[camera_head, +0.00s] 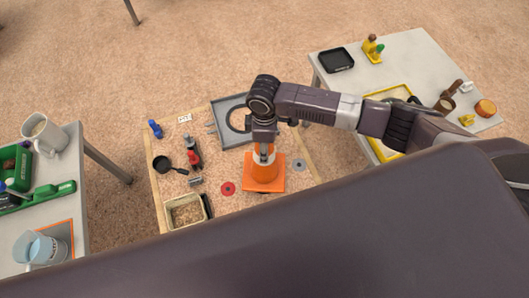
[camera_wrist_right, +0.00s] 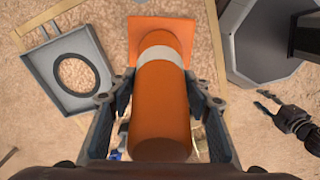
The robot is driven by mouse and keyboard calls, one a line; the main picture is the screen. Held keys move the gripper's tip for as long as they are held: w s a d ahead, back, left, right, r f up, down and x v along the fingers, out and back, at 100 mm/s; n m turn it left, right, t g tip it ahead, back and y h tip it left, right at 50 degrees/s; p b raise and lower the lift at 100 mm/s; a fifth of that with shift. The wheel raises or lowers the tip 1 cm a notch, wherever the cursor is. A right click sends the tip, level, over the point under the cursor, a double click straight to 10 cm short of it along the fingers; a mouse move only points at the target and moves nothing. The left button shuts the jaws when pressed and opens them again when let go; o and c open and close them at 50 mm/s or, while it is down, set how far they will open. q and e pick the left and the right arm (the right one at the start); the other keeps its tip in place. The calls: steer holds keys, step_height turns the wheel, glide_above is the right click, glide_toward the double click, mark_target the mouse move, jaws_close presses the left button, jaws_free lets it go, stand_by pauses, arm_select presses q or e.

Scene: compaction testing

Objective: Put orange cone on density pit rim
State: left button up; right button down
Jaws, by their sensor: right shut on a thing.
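The orange cone (camera_head: 264,176) has a white band and a square base. My right gripper (camera_head: 265,148) is shut around its upper part from above. In the right wrist view the cone (camera_wrist_right: 161,100) fills the space between the fingers of the gripper (camera_wrist_right: 160,115). I cannot tell whether its base touches the board. The density pit rim appears to be the grey square plate with a round hole (camera_head: 221,132), behind and left of the cone, partly covered by my right arm. The plate also shows at upper left in the wrist view (camera_wrist_right: 58,98). My left gripper is out of view.
The wooden board (camera_head: 218,207) carries a black pan (camera_head: 162,163), a blue item (camera_head: 155,128), a red disc (camera_head: 228,188), a grey disc (camera_head: 299,165) and a tray of soil (camera_head: 185,212). Side tables stand left (camera_head: 85,225) and right (camera_head: 430,65).

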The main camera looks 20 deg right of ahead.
steer(key=shift+f, duration=2.05)
steer(key=c, duration=1)
jaws_free()
steer(key=shift+f, duration=0.1)
steer(key=shift+c, duration=0.2)
step_height(320, 180, up, 12)
steer(key=shift+r, duration=0.1)
